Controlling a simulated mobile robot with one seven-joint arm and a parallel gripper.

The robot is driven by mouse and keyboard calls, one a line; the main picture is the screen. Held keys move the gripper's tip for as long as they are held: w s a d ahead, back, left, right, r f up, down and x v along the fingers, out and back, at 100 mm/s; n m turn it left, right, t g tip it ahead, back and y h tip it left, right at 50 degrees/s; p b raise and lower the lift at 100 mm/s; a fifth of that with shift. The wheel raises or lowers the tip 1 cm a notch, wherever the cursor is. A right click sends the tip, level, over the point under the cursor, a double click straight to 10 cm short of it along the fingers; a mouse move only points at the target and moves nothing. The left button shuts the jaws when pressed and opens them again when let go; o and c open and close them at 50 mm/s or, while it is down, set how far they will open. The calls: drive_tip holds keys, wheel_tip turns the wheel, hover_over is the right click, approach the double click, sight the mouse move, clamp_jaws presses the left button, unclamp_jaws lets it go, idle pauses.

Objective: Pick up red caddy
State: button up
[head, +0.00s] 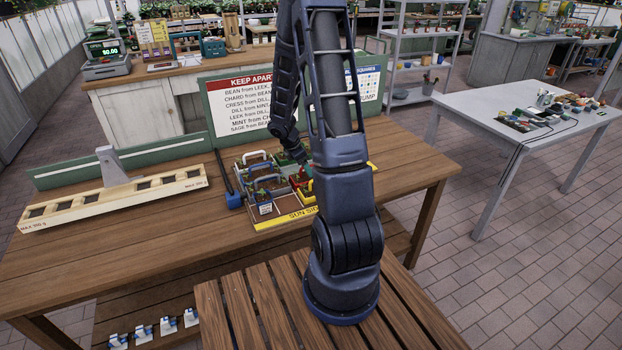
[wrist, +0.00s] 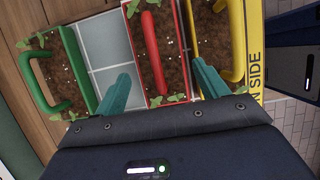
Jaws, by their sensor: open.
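The red caddy (wrist: 148,82) is a soil-filled box with small seedlings and a red arched handle (wrist: 152,45), at the middle of the wrist view. In the head view a small part of the red caddy (head: 298,181) shows beside my arm. My gripper (wrist: 162,88) is open, with its two teal fingers apart, one toward the left side of the red caddy and one toward its right. It holds nothing. I cannot tell whether the fingers touch the caddy. In the head view my arm hides much of the tray.
A green-handled caddy (wrist: 45,83) is on the left and a yellow-handled caddy (wrist: 222,50) on the right. An empty grey tray cell (wrist: 103,45) lies left of the red caddy. A sign board (head: 238,105) stands behind the tray. A long slotted wooden beam (head: 115,200) is at left.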

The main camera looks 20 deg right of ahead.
drive_tip(key=shift+x, duration=2.75)
drive_tip(key=c, duration=0.9)
drive_tip(key=shift+r, duration=0.15)
